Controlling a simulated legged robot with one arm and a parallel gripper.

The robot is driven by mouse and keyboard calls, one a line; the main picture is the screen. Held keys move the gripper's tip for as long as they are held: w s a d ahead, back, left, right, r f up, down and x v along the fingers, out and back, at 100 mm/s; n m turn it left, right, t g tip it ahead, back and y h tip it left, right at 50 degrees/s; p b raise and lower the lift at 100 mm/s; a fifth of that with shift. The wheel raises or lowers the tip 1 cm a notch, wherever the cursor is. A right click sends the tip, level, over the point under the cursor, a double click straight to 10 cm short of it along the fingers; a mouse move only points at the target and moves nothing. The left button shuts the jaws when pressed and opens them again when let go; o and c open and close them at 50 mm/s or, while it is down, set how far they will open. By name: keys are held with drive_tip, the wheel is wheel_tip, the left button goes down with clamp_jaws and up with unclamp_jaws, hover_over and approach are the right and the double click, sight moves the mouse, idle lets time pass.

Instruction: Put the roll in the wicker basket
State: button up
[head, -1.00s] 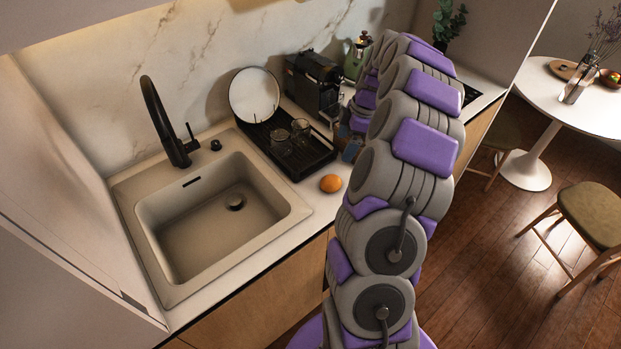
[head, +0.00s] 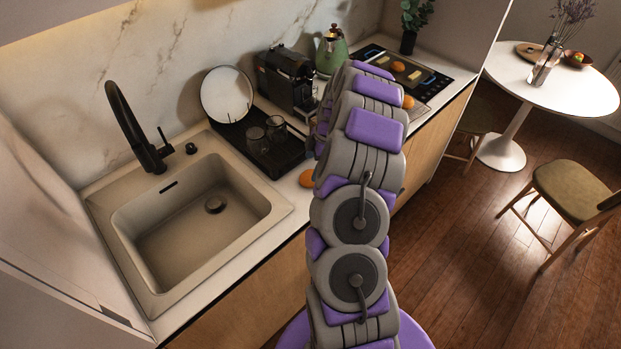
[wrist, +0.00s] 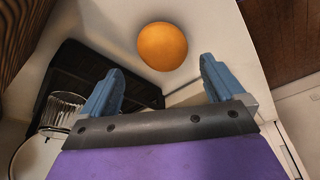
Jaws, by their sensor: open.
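In the head view my arm mostly hides the gripper. A brown woven surface at the wrist view's top left looks like the wicker basket (wrist: 18,38); only a piece shows. In the head view I cannot make the basket out.
The black drying rack (head: 262,146) with glasses and a round plate (head: 227,94) stands beside the roll. The sink (head: 190,215) is at left. A coffee machine (head: 286,78) and green kettle (head: 331,50) stand behind. The cooktop (head: 376,55) holds several small yellow and orange items.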

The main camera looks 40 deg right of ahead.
drive_tip(key=shift+s+b+x, duration=0.15)
drive_tip(key=shift+s+x, duration=0.05)
drive_tip(key=shift+x, duration=1.15)
drive_tip(key=shift+s+b+x, duration=0.15)
drive_tip(key=shift+x, duration=1.2)
drive_tip(key=shift+d, duration=0.15)
drive_tip(key=shift+c, duration=0.4)
drive_tip(key=c, duration=1.1)
drive_tip(key=shift+c, duration=0.2)
drive_tip(key=shift+r, duration=0.1)
